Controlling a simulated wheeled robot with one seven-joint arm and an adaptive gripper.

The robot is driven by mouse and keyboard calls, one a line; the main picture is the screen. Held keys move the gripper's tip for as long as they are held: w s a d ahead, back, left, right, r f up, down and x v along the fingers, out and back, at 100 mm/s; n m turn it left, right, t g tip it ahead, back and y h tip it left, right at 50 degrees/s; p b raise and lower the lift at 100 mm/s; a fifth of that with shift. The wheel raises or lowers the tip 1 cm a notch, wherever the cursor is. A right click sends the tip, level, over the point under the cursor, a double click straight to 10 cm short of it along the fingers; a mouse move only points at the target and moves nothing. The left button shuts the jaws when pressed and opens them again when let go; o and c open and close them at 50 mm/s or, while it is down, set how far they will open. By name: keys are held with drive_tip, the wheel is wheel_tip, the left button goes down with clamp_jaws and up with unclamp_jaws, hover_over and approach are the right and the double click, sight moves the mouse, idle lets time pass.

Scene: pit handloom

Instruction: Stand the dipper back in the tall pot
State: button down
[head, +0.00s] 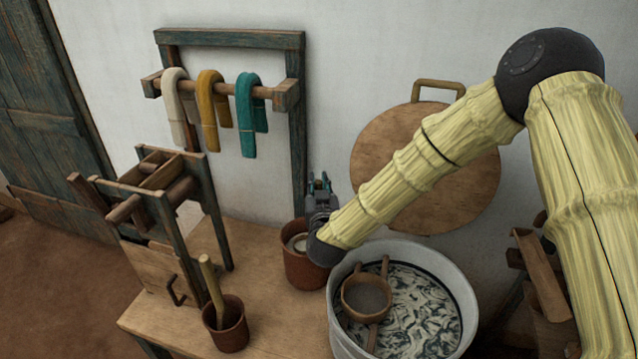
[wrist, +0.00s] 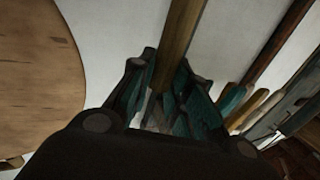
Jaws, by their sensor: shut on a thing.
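In the wrist view the gripper (wrist: 165,95) is shut on a wooden handle (wrist: 182,35), which I take to be the dipper's. The rest of the dipper is hidden or cannot be made out in the head view. A reddish-brown pot (head: 303,270) stands just below and left of my wrist, partly covered by it. A pale round shape shows in its mouth; I cannot tell whether it is contents or the dipper's cup.
A metal tub (head: 455,290) with a strainer (head: 367,298) across it stands at the right. A smaller pot (head: 232,335) holding a wooden stick is at the table's front. A wooden frame (head: 298,150) with hanging cloths and a round board (head: 400,160) are behind.

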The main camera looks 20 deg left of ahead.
wheel_tip(320, 180, down, 8)
drive_tip(key=b, duration=0.4)
idle(0.7)
drive_tip(key=shift+f, duration=0.1)
drive_tip(key=c, duration=1.3)
unclamp_jaws()
drive_tip(key=shift+o, duration=0.2)
